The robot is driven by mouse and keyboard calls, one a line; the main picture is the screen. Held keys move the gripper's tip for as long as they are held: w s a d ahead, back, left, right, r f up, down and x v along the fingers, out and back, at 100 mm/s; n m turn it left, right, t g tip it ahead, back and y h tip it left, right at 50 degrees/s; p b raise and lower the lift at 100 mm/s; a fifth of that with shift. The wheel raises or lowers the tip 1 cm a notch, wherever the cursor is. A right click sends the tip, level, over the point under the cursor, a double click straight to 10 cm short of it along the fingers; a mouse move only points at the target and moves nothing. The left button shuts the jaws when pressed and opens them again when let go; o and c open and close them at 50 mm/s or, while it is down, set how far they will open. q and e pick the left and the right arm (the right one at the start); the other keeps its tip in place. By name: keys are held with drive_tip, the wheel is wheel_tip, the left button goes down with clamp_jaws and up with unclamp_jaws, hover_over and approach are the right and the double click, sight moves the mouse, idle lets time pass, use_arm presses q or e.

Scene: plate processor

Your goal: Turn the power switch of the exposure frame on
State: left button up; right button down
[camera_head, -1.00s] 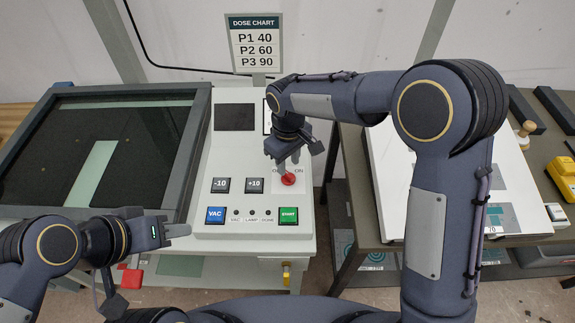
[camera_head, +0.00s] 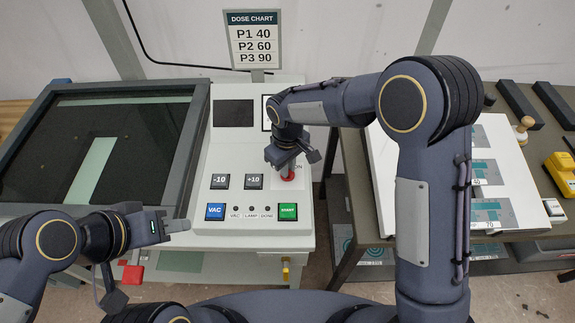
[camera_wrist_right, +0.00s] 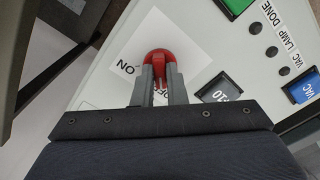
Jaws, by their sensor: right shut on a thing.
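The exposure frame's control panel (camera_head: 215,160) stands in the middle of the head view, with its dark glass bed (camera_head: 50,150) on the left. Its red power switch (camera_head: 288,178) shows just below my right gripper (camera_head: 285,163); it also shows in the right wrist view (camera_wrist_right: 159,57), beside the printed word ON. My right gripper's two fingers (camera_wrist_right: 158,88) are shut on the red switch and hide part of it and part of the OFF label. My left gripper (camera_head: 178,225) is over the front edge of the frame, away from the switch; its finger gap is not clear.
Buttons marked -10 (camera_head: 220,181), +10 (camera_head: 254,181), VAC (camera_head: 215,212) and a green one (camera_head: 287,212) lie near the switch. A dose chart (camera_head: 254,39) stands behind. A side table (camera_head: 360,190) with a white board (camera_head: 400,150) is on the right.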

drive_tip(key=shift+m, duration=0.4)
drive_tip(key=m+b, duration=0.1)
drive_tip(key=m, duration=0.2)
drive_tip(key=shift+b, duration=0.35)
drive_tip(key=m+b, duration=0.1)
drive_tip(key=m, duration=0.3)
drive_tip(key=shift+m, duration=0.3)
drive_tip(key=m, duration=0.4)
drive_tip(key=shift+m, duration=0.3)
drive_tip(key=m, duration=0.4)
drive_tip(key=shift+m, duration=0.4)
drive_tip(key=c, duration=1.5)
unclamp_jaws()
drive_tip(key=shift+o, duration=0.2)
